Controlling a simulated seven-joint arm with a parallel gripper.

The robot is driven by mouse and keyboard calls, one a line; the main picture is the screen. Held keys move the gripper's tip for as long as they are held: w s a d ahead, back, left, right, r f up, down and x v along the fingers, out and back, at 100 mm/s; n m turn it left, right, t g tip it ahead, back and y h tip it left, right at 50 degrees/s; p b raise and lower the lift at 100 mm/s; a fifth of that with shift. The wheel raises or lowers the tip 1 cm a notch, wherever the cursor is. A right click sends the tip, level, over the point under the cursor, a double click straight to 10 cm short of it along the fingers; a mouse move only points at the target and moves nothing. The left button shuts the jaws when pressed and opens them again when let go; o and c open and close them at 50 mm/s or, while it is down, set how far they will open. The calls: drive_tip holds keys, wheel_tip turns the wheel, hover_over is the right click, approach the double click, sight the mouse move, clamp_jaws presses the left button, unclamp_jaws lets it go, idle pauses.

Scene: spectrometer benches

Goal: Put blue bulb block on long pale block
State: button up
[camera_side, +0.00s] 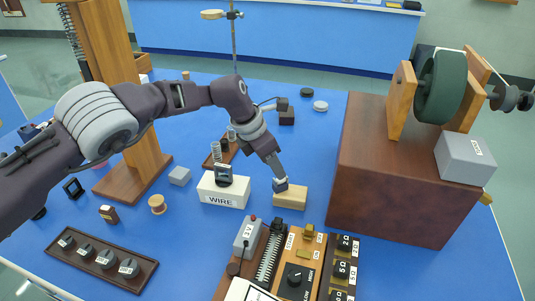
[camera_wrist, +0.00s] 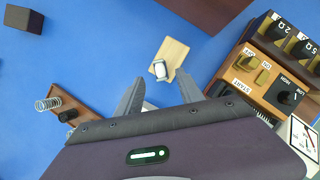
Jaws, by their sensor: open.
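The long pale block (camera_side: 291,197) lies on the blue bench beside the white WIRE box; it also shows in the wrist view (camera_wrist: 174,52). The small blue bulb block (camera_side: 280,186) appears to rest on top of the pale block's left end in the side view. In the wrist view its pale bulb top (camera_wrist: 160,69) faces the camera, over the pale block's near end. My gripper (camera_side: 276,173) is just above the bulb block in the side view. In the wrist view my gripper's two fingers (camera_wrist: 178,88) are spread wide, with nothing between them.
The WIRE box (camera_side: 222,193) with a dark meter on it stands left of the pale block. A large brown wooden base (camera_side: 400,190) with a green wheel rises at right. Switch and resistor boards (camera_side: 297,270) lie in front. Open blue bench lies behind the pale block.

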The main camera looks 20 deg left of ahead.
drive_tip(key=v, duration=0.5)
drive_tip(key=shift+r, duration=0.1)
drive_tip(key=shift+a, duration=0.1)
drive_tip(key=s+a+r+m, duration=0.6)
drive_tip(key=s+a+r, duration=0.2)
drive_tip(key=r, duration=0.2)
drive_tip(key=s+a+r+m, duration=0.6)
drive_tip(key=s+a+r, duration=0.2)
drive_tip(key=s+r, duration=0.15)
drive_tip(key=s+a+f+m+t+y, duration=0.1)
drive_tip(key=s+a+m, duration=0.2)
drive_tip(key=s+m, duration=0.4)
drive_tip(key=s+a+f+m+t+y, duration=0.1)
drive_tip(key=s+a+m, duration=0.3)
drive_tip(key=s, duration=1.2)
drive_tip(key=f+m+y, duration=0.1)
drive_tip(key=m, duration=0.3)
drive_tip(key=shift+s+a, duration=0.25)
drive_tip(key=shift+s, duration=0.05)
